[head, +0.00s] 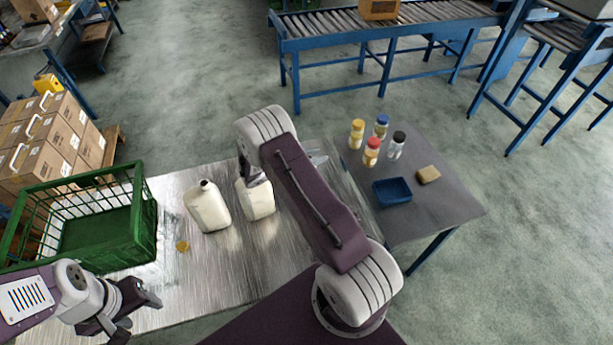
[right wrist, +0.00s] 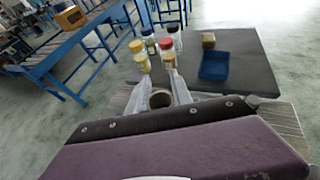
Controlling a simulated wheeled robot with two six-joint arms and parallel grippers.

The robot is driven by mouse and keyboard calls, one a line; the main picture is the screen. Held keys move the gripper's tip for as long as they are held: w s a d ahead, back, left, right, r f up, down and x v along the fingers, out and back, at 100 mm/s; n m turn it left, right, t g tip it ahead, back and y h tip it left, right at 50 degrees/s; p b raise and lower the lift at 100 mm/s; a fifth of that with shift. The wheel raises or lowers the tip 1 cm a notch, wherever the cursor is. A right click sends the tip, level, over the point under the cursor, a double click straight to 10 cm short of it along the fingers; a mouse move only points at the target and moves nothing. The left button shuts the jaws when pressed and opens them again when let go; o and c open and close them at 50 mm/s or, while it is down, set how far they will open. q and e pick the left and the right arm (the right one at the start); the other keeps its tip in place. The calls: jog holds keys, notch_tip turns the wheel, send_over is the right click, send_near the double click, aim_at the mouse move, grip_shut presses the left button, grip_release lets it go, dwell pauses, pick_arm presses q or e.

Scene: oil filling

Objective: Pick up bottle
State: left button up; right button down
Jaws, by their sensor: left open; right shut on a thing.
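Two white bottles stand on the metal table in the head view. The left bottle (head: 208,209) has a dark top and is free. The right bottle (head: 259,202) stands just beside it, under my right arm. My right gripper (head: 252,181) is shut on the upper part of the right bottle, and the arm hides part of its top. In the right wrist view, a round opening (right wrist: 160,98) shows between the fingers of my right gripper (right wrist: 160,88). My left gripper (head: 132,309) is open and empty at the lower left, near the table's front edge.
A green crate (head: 140,215) stands at the table's left end. A small yellowish patch (head: 182,246) lies before the left bottle. A grey table (head: 450,210) on the right holds several capped jars, a blue tray (head: 392,192) and a tan block (head: 428,174).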

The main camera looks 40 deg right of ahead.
jog(key=r, duration=0.1)
jog(key=r+b, duration=0.1)
jog(key=r, duration=0.1)
jog(key=shift+a+r, duration=0.2)
jog(key=shift+r, duration=0.05)
jog(key=s+r+b, duration=0.1)
jog(key=s+r, duration=0.2)
jog(key=s, duration=0.3)
jog(key=s+d+r+b, duration=0.1)
jog(key=s+r, duration=0.3)
jog(key=s, duration=0.1)
jog(key=shift+s+r, duration=0.25)
jog(key=shift+s, duration=0.1)
